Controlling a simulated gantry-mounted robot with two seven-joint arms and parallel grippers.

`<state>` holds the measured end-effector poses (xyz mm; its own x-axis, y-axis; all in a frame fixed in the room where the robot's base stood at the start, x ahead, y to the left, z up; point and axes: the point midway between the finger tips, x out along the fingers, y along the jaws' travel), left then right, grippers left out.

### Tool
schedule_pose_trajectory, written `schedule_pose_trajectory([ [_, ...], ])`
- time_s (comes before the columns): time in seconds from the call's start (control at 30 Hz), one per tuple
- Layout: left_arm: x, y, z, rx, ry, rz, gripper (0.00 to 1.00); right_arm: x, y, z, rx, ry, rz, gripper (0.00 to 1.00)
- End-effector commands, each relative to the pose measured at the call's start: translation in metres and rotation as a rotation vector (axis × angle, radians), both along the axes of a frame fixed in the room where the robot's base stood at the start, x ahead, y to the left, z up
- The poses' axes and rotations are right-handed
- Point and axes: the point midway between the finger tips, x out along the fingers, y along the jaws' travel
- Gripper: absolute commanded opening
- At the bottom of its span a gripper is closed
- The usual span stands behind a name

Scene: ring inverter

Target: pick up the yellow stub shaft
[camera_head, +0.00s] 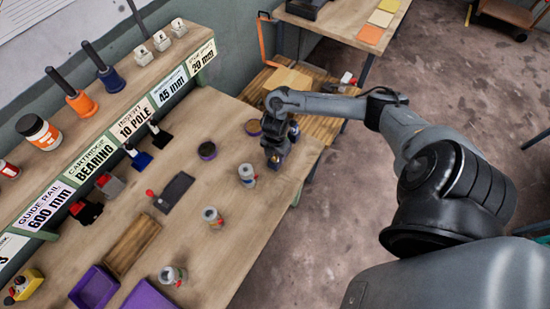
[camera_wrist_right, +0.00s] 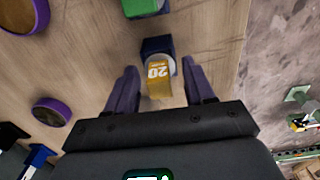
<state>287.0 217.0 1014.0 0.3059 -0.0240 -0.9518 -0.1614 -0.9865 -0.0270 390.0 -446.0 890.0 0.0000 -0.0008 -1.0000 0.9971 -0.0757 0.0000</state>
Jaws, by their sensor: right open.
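The yellow stub shaft (camera_wrist_right: 159,80), marked "20", shows in the right wrist view between the fingers of my right gripper (camera_wrist_right: 160,70). A dark blue square block (camera_wrist_right: 157,45) is at its far end. My right gripper is open, with a finger on each side of the shaft and a visible gap at each side. In the head view my right gripper (camera_head: 277,155) is low over the right part of the wooden bench, and it hides the shaft there. My left gripper is not in view.
A dark flat device (camera_head: 174,192) and purple bins (camera_head: 95,287) lie farther left.

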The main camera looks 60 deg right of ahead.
Motion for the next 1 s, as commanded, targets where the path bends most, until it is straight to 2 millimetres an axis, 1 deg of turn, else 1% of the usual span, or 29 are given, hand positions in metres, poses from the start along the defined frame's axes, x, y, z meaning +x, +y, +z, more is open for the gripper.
schedule_pose_trajectory([
  [0.17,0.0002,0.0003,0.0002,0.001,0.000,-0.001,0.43,0.0000,0.0002,-0.0003,0.000,0.000,0.000,0.53],
  [0.2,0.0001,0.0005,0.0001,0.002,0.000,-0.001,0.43,0.0000,0.0002,-0.0003,0.000,0.000,0.000,0.52],
  [0.53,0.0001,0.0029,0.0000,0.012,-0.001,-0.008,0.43,0.0001,0.0002,-0.0001,0.000,0.000,0.000,0.01],
  [0.87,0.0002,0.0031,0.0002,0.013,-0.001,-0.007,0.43,0.0006,0.0002,0.0016,0.000,-0.002,0.000,0.00],
  [1.0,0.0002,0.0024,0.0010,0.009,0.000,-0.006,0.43,0.0010,0.0002,0.0074,0.000,-0.003,0.000,0.00],
])
